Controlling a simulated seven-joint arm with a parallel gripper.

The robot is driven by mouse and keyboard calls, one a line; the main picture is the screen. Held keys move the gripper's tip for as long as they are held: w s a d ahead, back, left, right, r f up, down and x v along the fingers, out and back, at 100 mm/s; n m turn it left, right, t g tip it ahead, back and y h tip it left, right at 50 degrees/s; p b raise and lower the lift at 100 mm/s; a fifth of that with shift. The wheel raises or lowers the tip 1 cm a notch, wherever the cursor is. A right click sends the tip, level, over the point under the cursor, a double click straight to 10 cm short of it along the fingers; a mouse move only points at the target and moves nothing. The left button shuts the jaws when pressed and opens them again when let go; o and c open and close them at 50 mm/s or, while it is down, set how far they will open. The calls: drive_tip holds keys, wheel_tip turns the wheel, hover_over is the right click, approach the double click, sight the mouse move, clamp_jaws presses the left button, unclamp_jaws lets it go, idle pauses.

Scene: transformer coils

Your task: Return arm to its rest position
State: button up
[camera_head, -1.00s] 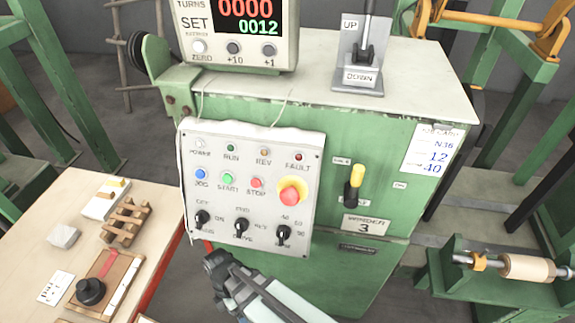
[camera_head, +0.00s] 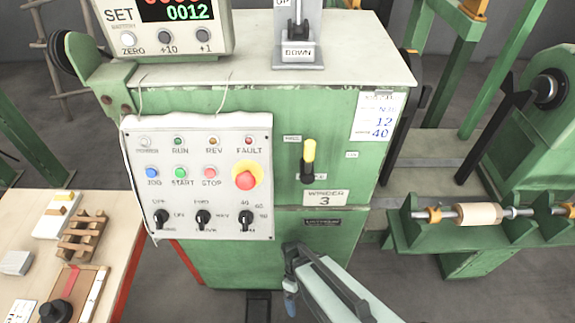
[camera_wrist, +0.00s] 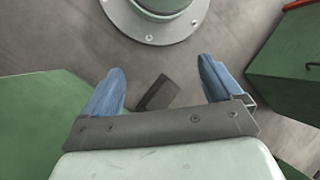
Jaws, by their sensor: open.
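My gripper (camera_wrist: 160,95) is open and empty in the wrist view, its two blue fingers spread apart with floor and a dark flat piece (camera_wrist: 157,93) showing beyond them. In the head view my gripper (camera_head: 290,296) hangs at the lower middle, in front of the lower part of the green cabinet (camera_head: 340,240) and below the control panel (camera_head: 197,178). It appears apart from the panel's knobs. One finger is mostly hidden in the head view.
At left a wooden table (camera_head: 140,215) holds a wooden rack (camera_head: 82,235) and a black knob-shaped piece (camera_head: 55,311). At right a green stand bears a spool (camera_head: 477,214) on a shaft. A yellow-tipped lever (camera_head: 309,155) sticks out from the cabinet. Grey floor (camera_head: 200,303) shows below.

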drive_tip(key=s+d+f+m, duration=0.2)
drive_tip(key=s+d+m, duration=0.1)
drive_tip(key=d+m, duration=0.2)
drive_tip(key=s+d+f+m+y, duration=0.1)
drive_tip(key=s+d+f+m, duration=0.1)
drive_tip(key=d+m, duration=0.3)
drive_tip(key=s+d, duration=0.1)
drive_tip(key=d, duration=0.1)
drive_tip(key=shift+s+d+g, duration=0.2)
drive_tip(key=shift+d+g, duration=0.15)
drive_tip(key=shift+g, duration=0.05)
